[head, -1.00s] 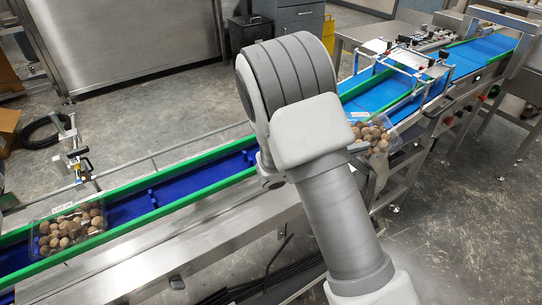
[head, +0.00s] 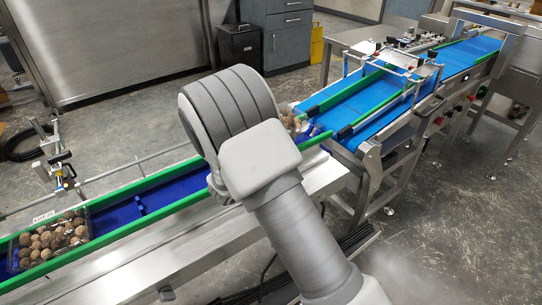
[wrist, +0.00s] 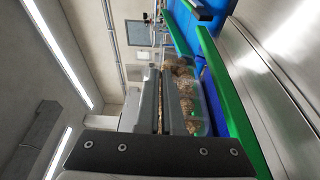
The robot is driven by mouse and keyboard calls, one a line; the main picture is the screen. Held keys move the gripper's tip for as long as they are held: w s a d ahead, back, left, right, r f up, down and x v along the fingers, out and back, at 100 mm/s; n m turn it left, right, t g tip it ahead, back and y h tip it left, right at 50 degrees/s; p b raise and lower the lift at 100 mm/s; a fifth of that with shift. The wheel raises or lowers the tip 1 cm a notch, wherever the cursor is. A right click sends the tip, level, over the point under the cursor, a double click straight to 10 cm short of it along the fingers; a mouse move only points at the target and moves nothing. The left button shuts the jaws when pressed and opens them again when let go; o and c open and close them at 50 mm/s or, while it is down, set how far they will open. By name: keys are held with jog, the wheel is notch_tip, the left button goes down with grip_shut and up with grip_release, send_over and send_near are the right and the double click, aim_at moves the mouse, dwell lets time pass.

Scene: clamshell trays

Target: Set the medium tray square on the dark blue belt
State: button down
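The clamshell tray in my grip, clear with brown round contents, shows as a small part (head: 290,121) past my arm in the head view. It also shows beside the fingers in the wrist view (wrist: 184,100). My gripper (wrist: 160,102) has its grey fingers close together on the tray's near side. The tray is at the right end of the dark blue belt (head: 118,213), near its green rails. Most of it is hidden by my arm, so its squareness and contact with the belt cannot be told. Another filled, labelled tray (head: 42,219) sits on the belt at left.
Green rails (head: 150,230) run along both sides of the dark blue belt. A lighter blue conveyor (head: 375,118) with a metal frame over it continues to the upper right. A sensor stand (head: 56,165) is at the left. Bare belt lies between the left tray and my arm.

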jog(key=a+f, duration=0.1)
jog(key=w+a+f, duration=0.1)
jog(key=a, duration=0.1)
jog(key=shift+a, duration=0.1)
jog(key=shift+f+b, duration=0.65)
jog(key=shift+f, duration=1.25)
jog(key=shift+f+b, duration=0.35)
jog(key=shift+b, duration=0.1)
jog(key=shift+f+b, duration=0.3)
jog(key=shift+b, duration=0.05)
jog(key=c, duration=1.1)
grip_release()
jog(key=shift+s, duration=0.1)
jog(key=shift+o, duration=0.2)
jog(key=shift+f, duration=0.1)
